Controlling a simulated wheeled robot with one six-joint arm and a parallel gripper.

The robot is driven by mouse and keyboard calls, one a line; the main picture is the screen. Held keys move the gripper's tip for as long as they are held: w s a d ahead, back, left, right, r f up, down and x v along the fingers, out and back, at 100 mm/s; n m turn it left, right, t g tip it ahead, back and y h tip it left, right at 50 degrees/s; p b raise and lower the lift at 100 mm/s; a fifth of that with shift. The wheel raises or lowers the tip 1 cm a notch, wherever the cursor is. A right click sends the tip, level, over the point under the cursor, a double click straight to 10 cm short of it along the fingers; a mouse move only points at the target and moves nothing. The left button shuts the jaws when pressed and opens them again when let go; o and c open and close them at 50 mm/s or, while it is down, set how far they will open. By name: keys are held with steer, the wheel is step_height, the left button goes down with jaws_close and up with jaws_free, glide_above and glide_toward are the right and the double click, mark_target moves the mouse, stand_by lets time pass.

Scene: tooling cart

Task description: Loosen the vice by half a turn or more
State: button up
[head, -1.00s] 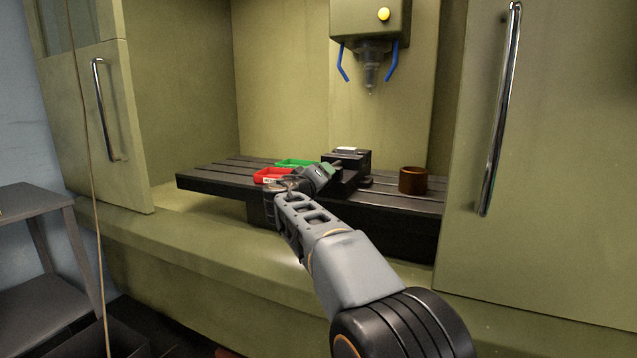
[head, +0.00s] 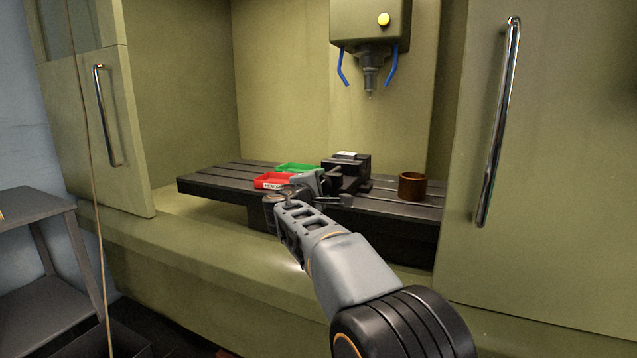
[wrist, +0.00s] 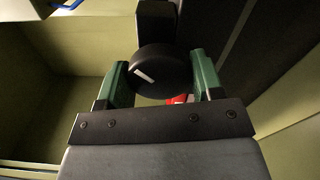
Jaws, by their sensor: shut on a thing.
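The dark vice (head: 358,170) stands on the machine table, with a pale piece on top. My gripper (head: 314,182) is at its near left side in the head view, and my wrist hides part of the vice front. In the wrist view, my green-tipped fingers (wrist: 160,78) are shut on a round black knob with a white mark, the vice handle (wrist: 153,62). One finger is on each side of it. In the head view, a short dark bar (head: 340,200) sticks out to the right, just below my gripper.
A red tray (head: 262,181) and a green tray (head: 290,168) lie left of the vice. A brown cylinder (head: 412,186) stands to its right on the slotted table (head: 225,180). The spindle (head: 370,80) hangs above. Open doors with handles flank the opening.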

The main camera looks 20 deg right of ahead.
steer(key=n+p, duration=0.3)
steer(key=n, duration=0.3)
steer(key=shift+r+p, duration=0.1)
steer(key=shift+p, duration=0.25)
steer(key=n+p, duration=0.4)
steer(key=n, duration=0.2)
steer(key=n+p, duration=0.5)
steer(key=shift+p, duration=0.35)
steer(key=n+p, duration=0.5)
steer(key=p, duration=0.1)
steer(key=shift+r+n, duration=0.1)
steer(key=shift+n, duration=0.3)
steer(key=n+p, duration=0.6)
steer(key=p, duration=0.2)
steer(key=shift+s, duration=0.1)
steer(key=n+p, duration=0.5)
steer(key=p, duration=0.1)
steer(key=shift+n, duration=0.4)
steer(key=n+p, duration=0.7)
steer(key=n, duration=0.1)
steer(key=n+p, duration=0.2)
steer(key=shift+f+n, duration=0.2)
steer(key=shift+n, duration=0.2)
